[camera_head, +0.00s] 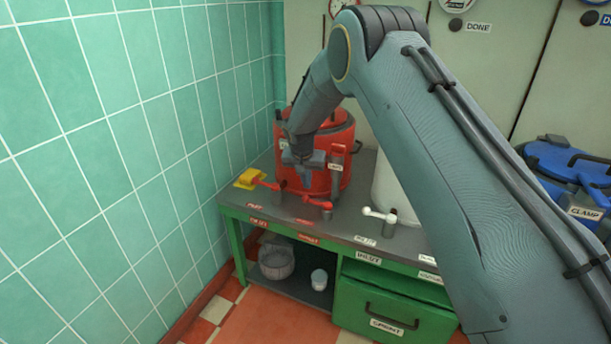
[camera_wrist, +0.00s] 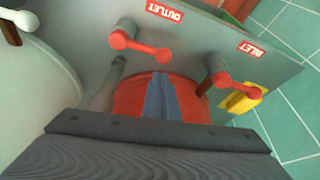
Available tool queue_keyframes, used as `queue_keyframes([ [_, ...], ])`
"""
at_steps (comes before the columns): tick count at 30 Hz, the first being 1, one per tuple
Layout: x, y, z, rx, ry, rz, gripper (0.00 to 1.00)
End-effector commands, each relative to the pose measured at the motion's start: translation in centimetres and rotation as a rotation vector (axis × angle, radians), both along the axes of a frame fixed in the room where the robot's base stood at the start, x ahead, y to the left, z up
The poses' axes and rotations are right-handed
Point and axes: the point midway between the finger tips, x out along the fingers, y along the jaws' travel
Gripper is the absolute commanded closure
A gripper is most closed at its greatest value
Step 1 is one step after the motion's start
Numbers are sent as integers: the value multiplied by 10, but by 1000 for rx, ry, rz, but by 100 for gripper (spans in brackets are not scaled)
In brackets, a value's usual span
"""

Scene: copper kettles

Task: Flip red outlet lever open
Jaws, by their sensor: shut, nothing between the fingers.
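The red outlet lever (camera_head: 317,203) sits on a short post at the bench's front edge, before the red kettle. In the wrist view the outlet lever (camera_wrist: 140,45) lies beside the red OUTLET label (camera_wrist: 165,11), its arm roughly parallel to the bench edge. My gripper (camera_head: 306,180) is just above and behind the lever, in front of the red kettle (camera_head: 340,135). In the wrist view my gripper (camera_wrist: 161,98) has its blue-grey fingers together and empty, with a gap between them and the lever. The fingers hide part of the kettle.
A red inlet lever (camera_head: 265,183) stands left, near a yellow block (camera_head: 249,179). A white lever (camera_head: 379,215) stands right, before a white kettle (camera_head: 385,190). The green bench (camera_head: 350,240) has a drawer (camera_head: 390,310). A tiled wall (camera_head: 150,130) bounds the left side.

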Motion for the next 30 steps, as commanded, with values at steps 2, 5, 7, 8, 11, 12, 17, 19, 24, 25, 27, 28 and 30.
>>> queue_keyframes([
  [2,4,-1,-13,-1,1,0,100],
  [5,9,-2,-25,-1,1,0,100],
  [7,12,-2,-31,-1,0,-1,100],
  [8,12,-3,-33,-1,0,-1,100],
  [11,14,-3,-38,-1,0,0,100],
  [12,15,-3,-39,0,0,-1,100],
  [17,15,-3,-40,0,-1,-1,100],
  [19,15,-3,-40,0,-1,-1,100],
  [24,14,-2,-40,0,0,3,100],
  [25,14,0,-40,0,0,6,100],
  [27,12,5,-40,0,0,21,100],
  [28,10,8,-40,0,0,31,100],
  [30,6,18,-40,0,0,60,100],
])
